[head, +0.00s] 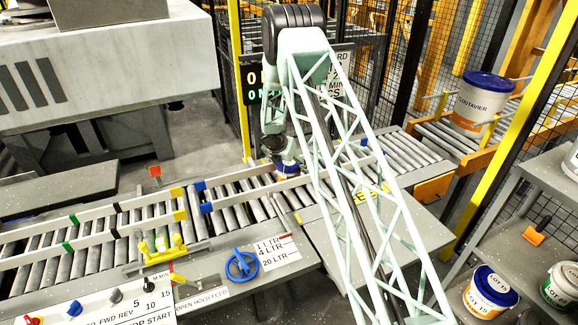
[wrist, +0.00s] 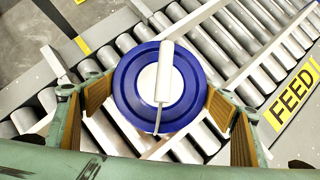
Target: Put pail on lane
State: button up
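A small pail with a blue lid (wrist: 135,92) is under my wrist, over the roller lane. In the head view only a bit of its blue top (head: 288,168) shows below my arm. My gripper (wrist: 161,100) is around the pail, with brown finger pads against the left and right of the lid rim and no clear gap; it looks shut on it. A white strip lies across the lid. The roller lane (wrist: 192,20) runs beneath, with pale guide rails. Whether the pail's base touches the rollers is hidden.
A yellow FEED sign (wrist: 295,90) is beside the rollers. A larger pail (head: 482,105) stands on the back right conveyor. Other pails (head: 490,292) stand on the right shelf. A blue handwheel (head: 242,265) and yellow clamp (head: 160,248) sit along the front edge.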

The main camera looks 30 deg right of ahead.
jog(key=shift+o, duration=1.2)
jog(key=shift+r, duration=0.15)
jog(key=shift+r, duration=0.1)
jog(key=v, duration=1.1)
jog(key=shift+s+r, duration=0.2)
jog(key=shift+r, duration=0.15)
jog(key=shift+a, duration=0.15)
jog(key=shift+r, duration=0.1)
